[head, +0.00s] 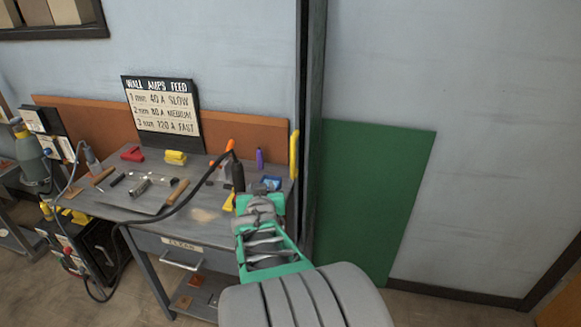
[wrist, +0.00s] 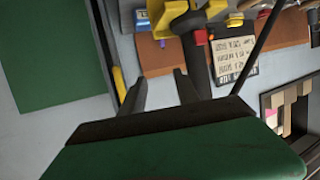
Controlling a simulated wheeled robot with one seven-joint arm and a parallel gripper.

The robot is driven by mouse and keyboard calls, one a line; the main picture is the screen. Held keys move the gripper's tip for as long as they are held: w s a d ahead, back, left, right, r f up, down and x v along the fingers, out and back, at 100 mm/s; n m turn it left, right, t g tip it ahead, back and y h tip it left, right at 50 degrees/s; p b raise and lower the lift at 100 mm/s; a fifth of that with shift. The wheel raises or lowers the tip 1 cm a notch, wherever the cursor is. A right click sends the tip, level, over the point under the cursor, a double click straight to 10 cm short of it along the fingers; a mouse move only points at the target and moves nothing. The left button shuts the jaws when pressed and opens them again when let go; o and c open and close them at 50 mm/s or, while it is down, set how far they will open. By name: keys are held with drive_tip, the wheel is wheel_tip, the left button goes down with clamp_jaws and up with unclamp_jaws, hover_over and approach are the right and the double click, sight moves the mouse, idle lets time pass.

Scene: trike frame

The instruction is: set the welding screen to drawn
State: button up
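The welding screen shows as a flat green panel (head: 375,200) right of a dark upright post (head: 312,60); it fills the upper left of the wrist view (wrist: 45,55). A yellow upright handle (head: 294,155) is at the left edge of the post, and it also shows in the wrist view (wrist: 119,83). My gripper (wrist: 161,88) has its two dark fingers apart with nothing clearly between them. The yellow handle is just left of the fingers in the wrist view, apart from them. In the head view my own wrist hides the fingertips.
A grey workbench (head: 205,215) with tools stands left of the post. A black cable (head: 185,205) loops over its front edge. A sign board (head: 165,112) stands at the back of the bench. Floor and wall right of the panel are clear.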

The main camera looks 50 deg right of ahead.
sight(293, 159)
drive_tip(key=s+d+r+m+h, duration=0.2)
drive_tip(key=s+d+r+h, duration=0.1)
drive_tip(key=s+d+h, duration=0.3)
drive_tip(key=shift+t+y, duration=0.4)
drive_tip(key=shift+y, duration=0.4)
drive_tip(key=x, duration=0.9)
drive_tip(key=shift+w+d+r, duration=0.1)
drive_tip(key=shift+w, duration=0.1)
clamp_jaws()
